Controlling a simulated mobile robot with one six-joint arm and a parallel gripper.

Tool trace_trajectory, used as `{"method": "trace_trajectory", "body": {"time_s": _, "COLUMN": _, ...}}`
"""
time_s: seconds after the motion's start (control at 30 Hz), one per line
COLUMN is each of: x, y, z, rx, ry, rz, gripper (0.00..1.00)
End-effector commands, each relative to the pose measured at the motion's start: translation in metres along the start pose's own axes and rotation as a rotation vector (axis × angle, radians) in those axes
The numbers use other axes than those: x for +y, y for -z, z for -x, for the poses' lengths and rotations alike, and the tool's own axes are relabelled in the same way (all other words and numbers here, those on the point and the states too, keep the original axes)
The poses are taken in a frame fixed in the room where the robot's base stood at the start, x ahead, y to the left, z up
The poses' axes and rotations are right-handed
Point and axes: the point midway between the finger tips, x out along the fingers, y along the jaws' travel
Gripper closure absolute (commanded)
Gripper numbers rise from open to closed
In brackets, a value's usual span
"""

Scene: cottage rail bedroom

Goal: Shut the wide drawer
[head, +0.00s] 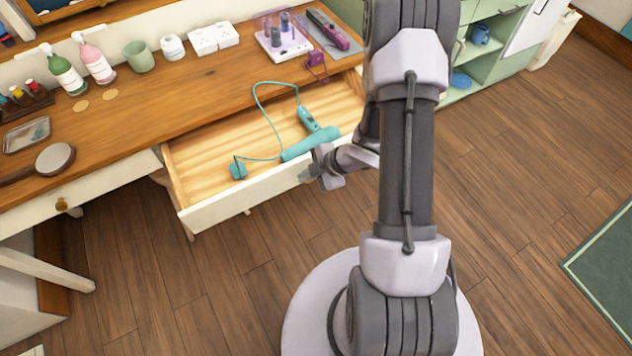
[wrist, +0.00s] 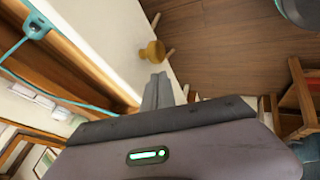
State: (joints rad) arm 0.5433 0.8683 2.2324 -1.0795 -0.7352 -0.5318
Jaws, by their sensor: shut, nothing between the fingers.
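The wide drawer (head: 245,204) is pulled out from under the wooden dresser top in the head view. A teal hair dryer (head: 311,143) with its cord and plug lies inside it. My gripper (head: 309,174) is shut and empty, at the outer side of the drawer's white front near its right part. In the wrist view the fingers (wrist: 159,92) are together beside the white drawer front (wrist: 115,35). A brass knob (wrist: 153,52) on that front shows just beyond the fingertips. I cannot tell whether the fingers touch the front.
The dresser top (head: 130,115) carries bottles, a green cup, a hand mirror and several small items. A smaller drawer with a brass knob (head: 62,204) is at the left. Bare wooden floor (head: 215,290) lies in front. A green rug (head: 605,260) is at the right.

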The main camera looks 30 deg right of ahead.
Motion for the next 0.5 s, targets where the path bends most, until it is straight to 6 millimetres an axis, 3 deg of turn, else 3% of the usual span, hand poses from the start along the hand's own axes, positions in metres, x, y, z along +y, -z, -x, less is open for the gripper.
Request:
{"method": "trace_trajectory", "body": {"time_s": 0.2, "x": 0.016, "y": 0.000, "z": -0.008, "rx": 0.000, "ry": 0.001, "rz": 0.000, "gripper": 1.00}}
{"method": "trace_trajectory", "body": {"time_s": 0.5, "x": 0.017, "y": 0.000, "z": -0.007, "rx": 0.000, "ry": 0.001, "rz": -0.002, "gripper": 1.00}}
